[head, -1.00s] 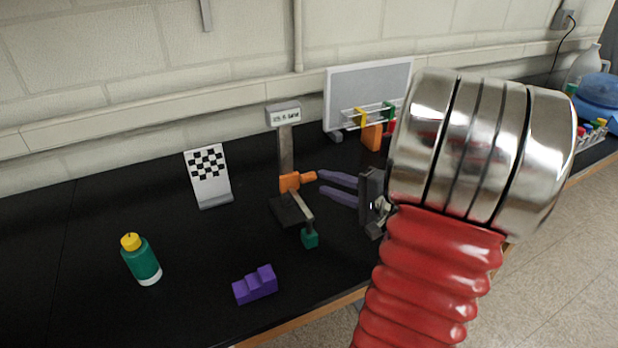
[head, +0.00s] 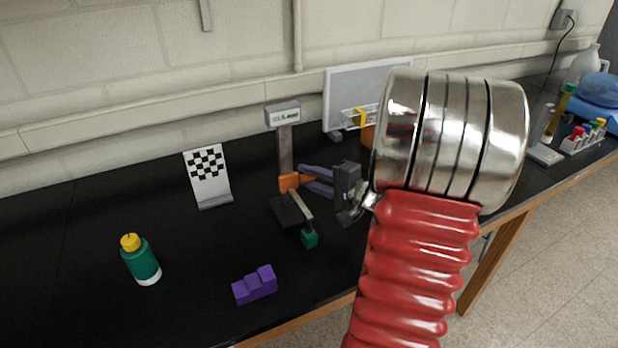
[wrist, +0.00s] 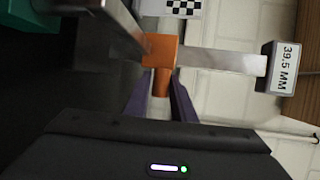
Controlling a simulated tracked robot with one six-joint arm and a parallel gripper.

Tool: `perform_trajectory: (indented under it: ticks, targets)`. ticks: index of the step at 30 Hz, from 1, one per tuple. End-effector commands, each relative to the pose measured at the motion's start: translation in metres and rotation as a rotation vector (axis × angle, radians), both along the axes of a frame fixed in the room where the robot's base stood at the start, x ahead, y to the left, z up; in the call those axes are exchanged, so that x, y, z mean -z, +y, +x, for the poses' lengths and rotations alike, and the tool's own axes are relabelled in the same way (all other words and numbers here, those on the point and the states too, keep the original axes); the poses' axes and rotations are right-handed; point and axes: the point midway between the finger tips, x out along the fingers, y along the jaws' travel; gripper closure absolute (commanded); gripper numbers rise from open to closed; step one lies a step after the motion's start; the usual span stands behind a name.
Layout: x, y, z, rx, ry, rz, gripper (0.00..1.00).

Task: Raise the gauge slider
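The height gauge stands on the black bench, with an upright metal column (head: 285,150), a grey display head (head: 283,114) and a dark base. Its orange slider (head: 289,183) sits low on the column; a metal arm runs from it to a green block (head: 309,239). In the wrist view the display (wrist: 286,66) reads 39.5 MM, and the orange slider (wrist: 160,50) has a knob pointing at me. My gripper (head: 302,174) has its purple fingers on either side of this knob, also in the wrist view (wrist: 162,85). I cannot tell whether they press on it.
A checkered board (head: 208,178) stands left of the gauge. A green bottle (head: 141,262) and a purple stepped block (head: 255,285) are in front. A whiteboard (head: 350,85) stands behind, partly covered by my arm. A tube rack (head: 583,138) is at the far right.

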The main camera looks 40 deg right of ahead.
Motion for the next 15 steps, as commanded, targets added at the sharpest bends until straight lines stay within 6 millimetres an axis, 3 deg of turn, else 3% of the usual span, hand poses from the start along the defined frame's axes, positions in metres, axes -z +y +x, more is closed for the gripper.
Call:
perform_trajectory:
  ticks: [9,15]
  targets:
    - [0.0005,0.0004,-0.0003,-0.001,0.001,0.001,1.0]
    - [0.001,0.0006,-0.0004,-0.001,0.002,0.001,1.0]
